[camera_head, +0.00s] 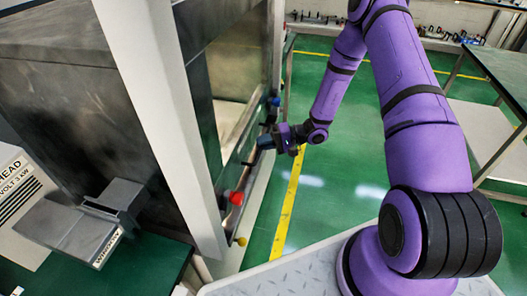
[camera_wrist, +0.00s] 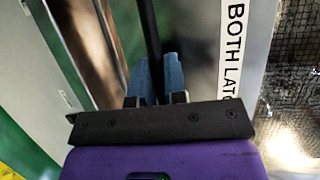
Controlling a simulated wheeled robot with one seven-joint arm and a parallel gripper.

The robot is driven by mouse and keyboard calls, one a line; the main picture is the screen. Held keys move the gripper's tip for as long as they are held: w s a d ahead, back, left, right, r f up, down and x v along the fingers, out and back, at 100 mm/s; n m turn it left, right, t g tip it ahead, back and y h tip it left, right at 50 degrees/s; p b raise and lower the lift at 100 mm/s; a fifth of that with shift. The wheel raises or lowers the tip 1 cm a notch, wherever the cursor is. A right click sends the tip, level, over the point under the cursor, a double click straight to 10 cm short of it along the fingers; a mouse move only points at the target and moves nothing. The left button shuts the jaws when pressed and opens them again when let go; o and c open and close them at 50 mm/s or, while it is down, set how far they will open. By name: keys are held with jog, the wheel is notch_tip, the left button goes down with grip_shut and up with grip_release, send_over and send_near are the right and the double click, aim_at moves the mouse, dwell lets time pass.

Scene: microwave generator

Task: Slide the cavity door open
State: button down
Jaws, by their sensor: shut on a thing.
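The machine's metal front (camera_head: 228,165) stands left of my arm in the head view, with a tall framed panel that looks like the cavity door (camera_head: 200,90). I cannot tell for sure how far it is open. My gripper (camera_head: 267,141) is at this front, beside its right edge. In the wrist view the blue fingers (camera_wrist: 153,80) are shut on a dark upright bar (camera_wrist: 149,25), which looks like the door handle. The bar's lower part is hidden between the fingers and behind the gripper body. A pale strip lettered "BOTH LAT…" (camera_wrist: 232,50) runs just right of the bar.
A red knob (camera_head: 236,198), a yellow knob (camera_head: 241,241) and a blue knob (camera_head: 275,101) stick out along the front. A grey box-like unit (camera_head: 75,225) stands at lower left. A table (camera_head: 500,65) is at right. Green floor with a yellow line (camera_head: 287,205) lies clear between.

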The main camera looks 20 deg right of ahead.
send_near(239, 26)
jog(key=x, duration=0.4)
jog(key=shift+a, duration=0.1)
jog(key=c, duration=1.2)
grip_release()
jog(key=v, duration=1.1)
